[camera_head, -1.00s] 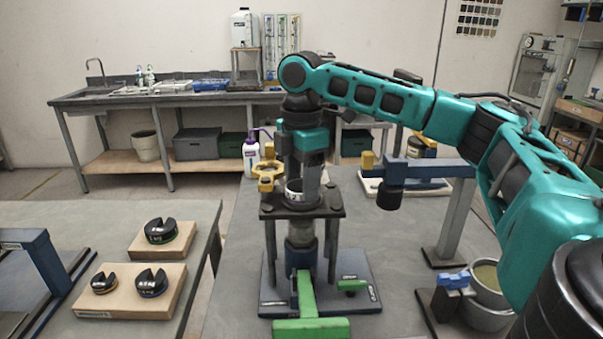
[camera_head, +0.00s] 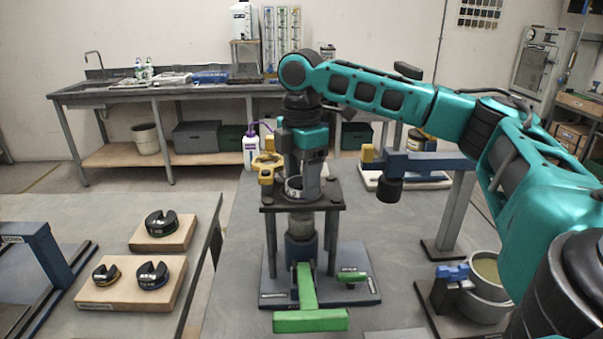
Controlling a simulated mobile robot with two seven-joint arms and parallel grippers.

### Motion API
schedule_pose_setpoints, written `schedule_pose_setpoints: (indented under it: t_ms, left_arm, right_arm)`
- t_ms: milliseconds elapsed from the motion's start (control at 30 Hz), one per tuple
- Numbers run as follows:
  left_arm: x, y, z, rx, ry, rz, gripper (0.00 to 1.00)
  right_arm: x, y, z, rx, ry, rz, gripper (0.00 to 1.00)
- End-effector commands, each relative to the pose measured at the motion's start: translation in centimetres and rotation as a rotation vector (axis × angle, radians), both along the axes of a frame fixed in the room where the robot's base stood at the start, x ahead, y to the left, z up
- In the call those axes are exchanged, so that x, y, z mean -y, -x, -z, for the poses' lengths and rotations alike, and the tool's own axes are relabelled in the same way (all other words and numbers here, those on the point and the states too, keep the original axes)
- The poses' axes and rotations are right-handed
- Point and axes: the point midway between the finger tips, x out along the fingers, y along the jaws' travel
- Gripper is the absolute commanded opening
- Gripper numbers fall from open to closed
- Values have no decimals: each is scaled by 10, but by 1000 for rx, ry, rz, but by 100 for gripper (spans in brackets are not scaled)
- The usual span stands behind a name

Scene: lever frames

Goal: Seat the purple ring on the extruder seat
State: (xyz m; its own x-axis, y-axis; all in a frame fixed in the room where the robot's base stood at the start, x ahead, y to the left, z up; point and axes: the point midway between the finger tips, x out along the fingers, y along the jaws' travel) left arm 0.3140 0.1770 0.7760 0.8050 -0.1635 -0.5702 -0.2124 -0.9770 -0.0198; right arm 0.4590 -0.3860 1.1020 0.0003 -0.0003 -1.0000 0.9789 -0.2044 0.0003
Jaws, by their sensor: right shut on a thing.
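The extruder (camera_head: 340,205) stands on a blue base, with a dark top plate on posts. My right gripper (camera_head: 304,184) points down over this plate from above, its jaws shut on a ring (camera_head: 292,190). The ring looks grey with a pale mark, and I cannot clearly make out purple on it. It is at or just above the middle of the plate. The fingers and the ring hide the seat, so I cannot tell whether the ring touches it. My left gripper is out of view.
A green lever (camera_head: 308,290) sticks out at the extruder's front. A yellow clamp-like part (camera_head: 266,165) is beside the plate. A blue-armed stand (camera_head: 453,215) and metal pots (camera_head: 486,300) are at right. Slotted weights (camera_head: 161,224) lie on blocks on the left table.

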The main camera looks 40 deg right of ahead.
Motion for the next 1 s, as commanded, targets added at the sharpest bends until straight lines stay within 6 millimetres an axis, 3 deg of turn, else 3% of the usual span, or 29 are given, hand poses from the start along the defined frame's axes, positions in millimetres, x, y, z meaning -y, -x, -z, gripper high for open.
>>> schedule_pose_setpoints:
  t_ms: [733, 767, 1000]
  left_arm:
    - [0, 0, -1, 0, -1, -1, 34]
    - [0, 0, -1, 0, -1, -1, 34]
    - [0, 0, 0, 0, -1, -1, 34]
  right_arm:
    - [-1, 1, 12, -9, 0, -2, 26]
    - [-1, 1, 12, -9, -1, -3, 60]
    - [-2, 2, 13, -11, -2, -4, 83]
